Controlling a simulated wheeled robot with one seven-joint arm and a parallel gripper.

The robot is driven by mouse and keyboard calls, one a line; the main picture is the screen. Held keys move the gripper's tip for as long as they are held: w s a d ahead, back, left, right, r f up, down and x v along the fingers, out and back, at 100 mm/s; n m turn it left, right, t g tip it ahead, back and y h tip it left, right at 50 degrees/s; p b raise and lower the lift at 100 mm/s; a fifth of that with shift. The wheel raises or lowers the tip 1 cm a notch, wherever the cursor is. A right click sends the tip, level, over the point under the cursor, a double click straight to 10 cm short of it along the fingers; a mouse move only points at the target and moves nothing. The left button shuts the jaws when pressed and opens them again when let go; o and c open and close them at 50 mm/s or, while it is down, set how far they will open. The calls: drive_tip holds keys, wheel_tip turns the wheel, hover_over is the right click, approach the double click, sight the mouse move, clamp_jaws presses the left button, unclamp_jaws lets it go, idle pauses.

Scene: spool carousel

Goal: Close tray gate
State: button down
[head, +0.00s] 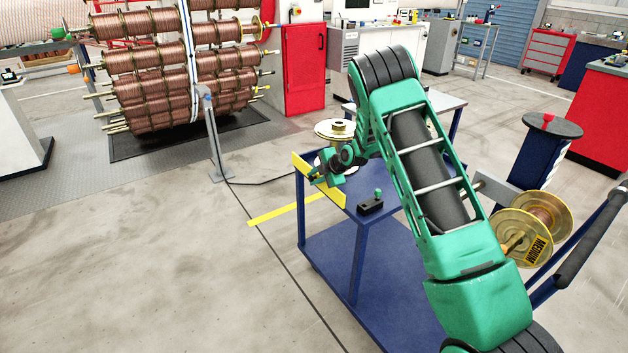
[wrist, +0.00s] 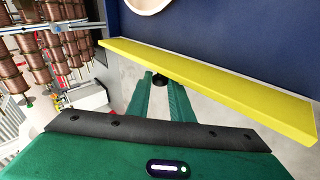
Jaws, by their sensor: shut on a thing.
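The tray gate, a flat yellow bar (head: 332,194), runs along the left edge of the blue cart's tray top (head: 345,222). In the wrist view the yellow bar (wrist: 215,85) crosses diagonally just beyond my fingers. My gripper (head: 316,180) is at the bar's outer side in the head view. In the wrist view my green fingers (wrist: 160,88) are closed around a small dark knob (wrist: 160,78) by the bar's edge. The knob's mounting is hidden. A small black block with a green knob (head: 371,205) sits on the tray top.
A flanged spool (head: 337,130) stands on the tray behind my gripper. A spool marked MEDIUM (head: 520,235) is at the cart's right. The loaded copper carousel (head: 185,75) and a grey post (head: 210,135) stand left. A yellow strip (head: 283,210) extends left, apparently on the floor.

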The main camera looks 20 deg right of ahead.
drive_tip(key=c, duration=1.6)
unclamp_jaws()
drive_tip(key=shift+w+d, duration=0.2)
drive_tip(key=shift+d, duration=0.05)
drive_tip(key=shift+s+a, duration=0.1)
drive_tip(key=v, duration=1)
drive_tip(key=shift+s+r, duration=0.2)
drive_tip(key=shift+r, duration=0.05)
